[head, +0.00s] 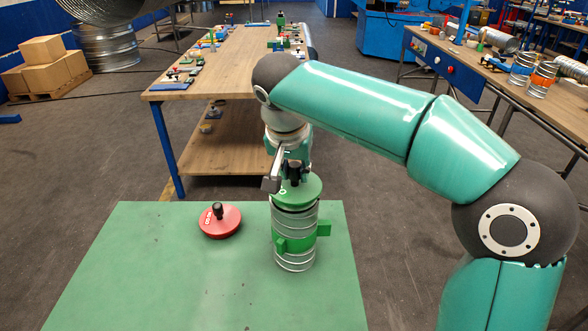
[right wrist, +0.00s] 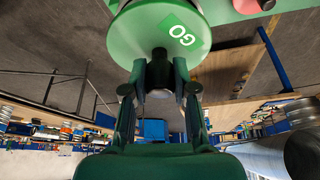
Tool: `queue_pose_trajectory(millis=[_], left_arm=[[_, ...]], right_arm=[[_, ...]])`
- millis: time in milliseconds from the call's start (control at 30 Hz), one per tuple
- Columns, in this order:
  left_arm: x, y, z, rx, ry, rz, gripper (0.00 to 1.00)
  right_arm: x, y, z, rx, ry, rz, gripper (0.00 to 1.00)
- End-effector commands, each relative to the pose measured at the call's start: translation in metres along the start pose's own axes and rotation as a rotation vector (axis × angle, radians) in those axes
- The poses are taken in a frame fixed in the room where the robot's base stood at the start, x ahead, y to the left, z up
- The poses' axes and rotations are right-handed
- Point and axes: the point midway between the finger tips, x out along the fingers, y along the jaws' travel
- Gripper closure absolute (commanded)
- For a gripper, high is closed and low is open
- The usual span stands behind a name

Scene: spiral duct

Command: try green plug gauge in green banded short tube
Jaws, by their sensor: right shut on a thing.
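The green plug gauge (head: 305,188) is a round disc with a black knob, at the top end of the green banded short tube (head: 295,255). The tube is ribbed metal with a green band and stands upright on the green table top. My right gripper (head: 294,172) is shut on the gauge's knob from above. In the right wrist view its fingers (right wrist: 160,78) close below the green disc (right wrist: 150,38), which carries a white GO mark. A dark gap shows under the disc; I cannot tell whether it has entered the tube. My left gripper is out of view.
A red gauge with a black knob (head: 219,222) lies on the green table top (head: 150,270), left of the tube. The table's front left area is clear. A wooden workbench (head: 220,60) with small parts stands behind, and another bench (head: 470,65) at the right.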

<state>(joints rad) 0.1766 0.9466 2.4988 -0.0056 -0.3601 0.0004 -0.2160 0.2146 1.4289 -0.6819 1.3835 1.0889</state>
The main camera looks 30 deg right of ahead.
Motion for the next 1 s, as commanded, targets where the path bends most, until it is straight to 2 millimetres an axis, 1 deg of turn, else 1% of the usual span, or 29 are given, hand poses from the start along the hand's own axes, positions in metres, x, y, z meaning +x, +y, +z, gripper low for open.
queue_pose_trajectory(millis=[133, 167, 300, 333, 600, 733, 867, 1000], left_arm=[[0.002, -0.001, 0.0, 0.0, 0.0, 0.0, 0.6], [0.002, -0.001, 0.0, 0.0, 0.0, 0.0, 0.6], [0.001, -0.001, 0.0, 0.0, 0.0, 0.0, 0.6], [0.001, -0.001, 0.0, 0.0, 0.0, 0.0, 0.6], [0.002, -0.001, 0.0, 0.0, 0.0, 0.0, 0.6], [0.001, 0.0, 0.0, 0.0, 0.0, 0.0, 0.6], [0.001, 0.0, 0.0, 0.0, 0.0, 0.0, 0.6], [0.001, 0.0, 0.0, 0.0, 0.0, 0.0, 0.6]], right_arm=[[0.002, 0.0, 0.001, 0.001, 0.001, -0.001, 1.0], [0.001, 0.0, 0.0, 0.001, 0.001, -0.001, 0.69], [0.001, 0.0, 0.0, 0.001, 0.001, -0.001, 0.46], [0.001, 0.0, 0.0, 0.001, 0.001, -0.001, 0.43], [0.002, 0.0, 0.001, 0.0, -0.001, 0.001, 0.43], [-0.004, -0.001, 0.001, 0.0, 0.0, -0.001, 0.43], [-0.019, -0.001, 0.0, 0.001, 0.002, -0.003, 0.43], [-0.045, -0.002, 0.0, 0.001, 0.003, -0.005, 0.43]])
